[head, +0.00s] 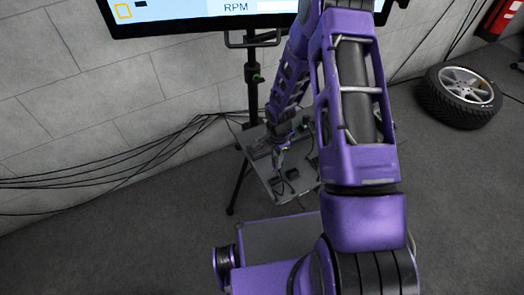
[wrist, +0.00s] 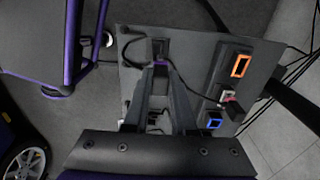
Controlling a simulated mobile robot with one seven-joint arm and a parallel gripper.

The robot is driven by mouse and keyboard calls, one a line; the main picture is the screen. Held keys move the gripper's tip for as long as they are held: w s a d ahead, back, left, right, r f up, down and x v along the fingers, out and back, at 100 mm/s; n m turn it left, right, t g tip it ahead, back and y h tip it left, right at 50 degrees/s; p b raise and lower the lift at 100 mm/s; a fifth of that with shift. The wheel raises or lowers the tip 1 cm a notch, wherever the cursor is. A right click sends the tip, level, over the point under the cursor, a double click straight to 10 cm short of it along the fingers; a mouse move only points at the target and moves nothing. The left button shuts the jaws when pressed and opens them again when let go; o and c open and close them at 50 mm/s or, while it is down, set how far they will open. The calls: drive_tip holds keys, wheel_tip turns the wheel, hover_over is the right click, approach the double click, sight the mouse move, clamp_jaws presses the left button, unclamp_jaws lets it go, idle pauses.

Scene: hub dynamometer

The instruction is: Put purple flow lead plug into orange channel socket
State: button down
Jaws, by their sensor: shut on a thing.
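The purple flow lead plug (wrist: 160,62) shows in the wrist view as a dark block with a purple band, between my fingertips. My gripper (wrist: 161,71) is shut on it, over the upper left part of the grey panel. I cannot tell whether the plug touches the panel. The orange channel socket (wrist: 241,65), a dark block with an orange rectangular rim, is to the right of the plug, apart from it. Its opening looks empty. In the head view my gripper (head: 281,152) is low over the panel; the plug is too small to make out there.
The grey panel (wrist: 132,84) also carries a blue-rimmed socket (wrist: 214,123) and a pale connector with red (wrist: 229,96) between the two sockets. A dark cable (wrist: 130,44) loops left of the plug. In the head view, a monitor (head: 200,20) stands behind and a wheel (head: 462,95) lies right.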

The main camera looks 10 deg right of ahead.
drive_tip(key=w+a+b, duration=0.2)
drive_tip(key=w, duration=0.5)
drive_tip(key=w+a+b, duration=0.2)
drive_tip(key=w, duration=0.5)
drive_tip(key=shift+a, duration=0.35)
idle(0.9)
drive_tip(key=shift+w, duration=0.1)
drive_tip(key=shift+f, duration=0.1)
drive_tip(key=shift+f, duration=0.35)
drive_tip(key=shift+f, duration=0.2)
idle(0.5)
drive_tip(key=shift+f, duration=1.3)
